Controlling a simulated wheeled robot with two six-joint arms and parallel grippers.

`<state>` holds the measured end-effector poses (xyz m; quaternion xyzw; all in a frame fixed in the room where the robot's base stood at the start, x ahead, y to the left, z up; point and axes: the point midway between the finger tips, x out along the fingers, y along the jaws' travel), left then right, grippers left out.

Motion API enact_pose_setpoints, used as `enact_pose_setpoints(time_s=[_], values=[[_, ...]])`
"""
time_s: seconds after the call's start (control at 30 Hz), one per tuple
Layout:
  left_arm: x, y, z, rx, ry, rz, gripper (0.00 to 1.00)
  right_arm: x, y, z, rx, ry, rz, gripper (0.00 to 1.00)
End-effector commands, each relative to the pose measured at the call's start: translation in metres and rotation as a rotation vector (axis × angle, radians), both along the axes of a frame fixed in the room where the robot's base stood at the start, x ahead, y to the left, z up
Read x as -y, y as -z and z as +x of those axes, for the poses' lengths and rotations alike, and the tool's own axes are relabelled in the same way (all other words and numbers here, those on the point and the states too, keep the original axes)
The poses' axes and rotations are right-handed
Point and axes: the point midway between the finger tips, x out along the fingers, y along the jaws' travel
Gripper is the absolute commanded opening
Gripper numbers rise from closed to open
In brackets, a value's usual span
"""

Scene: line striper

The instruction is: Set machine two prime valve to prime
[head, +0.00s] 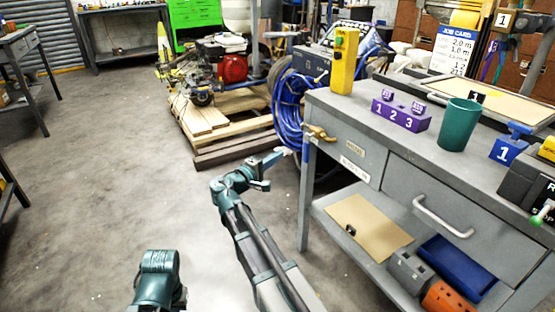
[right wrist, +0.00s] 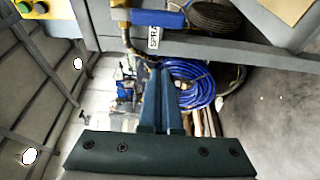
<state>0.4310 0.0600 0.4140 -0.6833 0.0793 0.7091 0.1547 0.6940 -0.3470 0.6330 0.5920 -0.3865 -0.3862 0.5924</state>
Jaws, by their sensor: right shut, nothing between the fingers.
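A brass valve (head: 318,132) with a blue lever (head: 305,148) is mounted at the left front corner of the grey workbench. Small labels are beside it; one appears to read SPRAY (head: 352,168). In the right wrist view the blue lever (right wrist: 158,18) is at the top, with the SPRAY label (right wrist: 154,38) below it. My right gripper (head: 284,152) is shut and empty, just left of the lever and apart from it. Its closed fingers (right wrist: 160,75) point toward the valve area in the right wrist view. My left gripper is not in view.
The workbench (head: 420,140) carries a yellow control box (head: 343,60), a purple 1-2-3 block (head: 401,116) and a green cup (head: 459,125). A coil of blue hose (head: 288,110) is behind the valve. A pallet (head: 230,145) holds an engine machine. Floor at left is clear.

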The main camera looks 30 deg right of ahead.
Motion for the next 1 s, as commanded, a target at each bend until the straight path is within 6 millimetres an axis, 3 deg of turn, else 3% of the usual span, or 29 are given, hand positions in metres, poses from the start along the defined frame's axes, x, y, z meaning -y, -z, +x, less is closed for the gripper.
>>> enact_pose_setpoints(time_s=[0.33, 0.43, 0.6, 1.0], values=[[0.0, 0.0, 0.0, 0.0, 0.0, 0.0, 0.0, 0.066, 0.0, 0.03, 0.0, 0.003, 0.0, 0.0], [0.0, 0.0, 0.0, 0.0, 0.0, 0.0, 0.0, 0.065, 0.0, 0.009, 0.0, 0.0, 0.0, 0.0], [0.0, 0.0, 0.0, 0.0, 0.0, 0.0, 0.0, 0.066, 0.0, -0.007, 0.0, 0.0, 0.0, 0.0], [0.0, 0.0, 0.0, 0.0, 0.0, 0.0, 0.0, 0.067, 0.0, -0.012, 0.0, 0.0, 0.001, 0.0]])
